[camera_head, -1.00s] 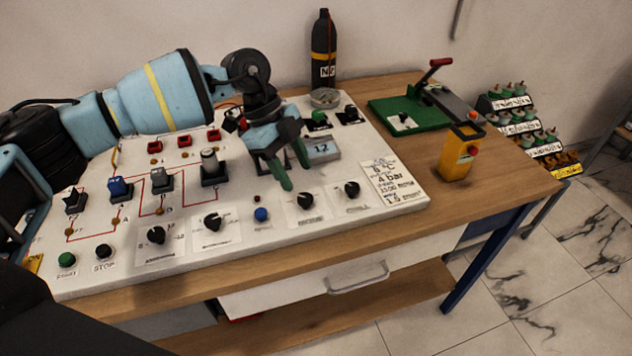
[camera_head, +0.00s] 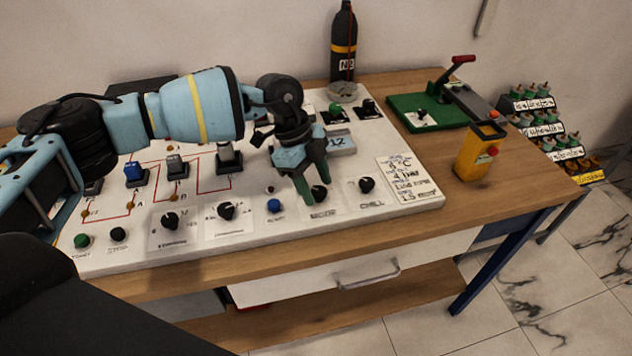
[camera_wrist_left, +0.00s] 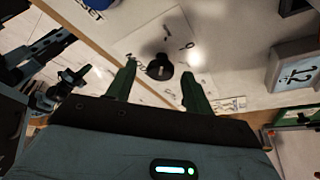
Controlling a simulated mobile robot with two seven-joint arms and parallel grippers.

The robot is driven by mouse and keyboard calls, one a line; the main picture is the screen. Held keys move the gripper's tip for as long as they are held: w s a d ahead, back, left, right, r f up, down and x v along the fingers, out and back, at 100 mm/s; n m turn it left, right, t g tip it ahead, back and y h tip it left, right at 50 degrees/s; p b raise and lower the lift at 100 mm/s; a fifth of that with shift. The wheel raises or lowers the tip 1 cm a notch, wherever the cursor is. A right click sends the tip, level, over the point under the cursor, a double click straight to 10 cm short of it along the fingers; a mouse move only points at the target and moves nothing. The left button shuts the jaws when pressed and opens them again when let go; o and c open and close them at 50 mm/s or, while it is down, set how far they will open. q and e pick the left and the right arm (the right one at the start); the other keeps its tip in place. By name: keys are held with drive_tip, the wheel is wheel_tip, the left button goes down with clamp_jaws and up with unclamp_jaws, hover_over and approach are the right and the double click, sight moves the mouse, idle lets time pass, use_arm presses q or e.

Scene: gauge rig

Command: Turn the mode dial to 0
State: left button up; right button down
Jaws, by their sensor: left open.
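The mode dial (camera_head: 319,193) is a black knob on a white label plate near the front of the white panel, its label partly covered by my gripper. It also shows in the left wrist view (camera_wrist_left: 159,67), with small marks around it that are too blurred to read surely. My left gripper (camera_head: 314,190) is open, its green fingers pointing down at the dial. In the left wrist view the fingertips (camera_wrist_left: 158,72) lie on either side of the knob with gaps. I cannot tell whether they are level with it.
A chill dial (camera_head: 367,184) is right of the mode dial, and a blue button (camera_head: 274,205) is left of it. A small display (camera_head: 340,142) stands behind. More dials and switches fill the panel's left. A yellow box (camera_head: 479,152) stands on the table at right.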

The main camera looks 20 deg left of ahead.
use_arm(q)
drive_tip(key=shift+f, duration=0.1)
drive_tip(key=shift+c, duration=0.4)
use_arm(e)
drive_tip(key=shift+w+r, duration=0.15)
drive_tip(key=shift+w, duration=0.2)
use_arm(q)
drive_tip(key=c, duration=0.9)
drive_tip(key=shift+d, duration=0.1)
use_arm(e)
drive_tip(key=shift+s, duration=0.25)
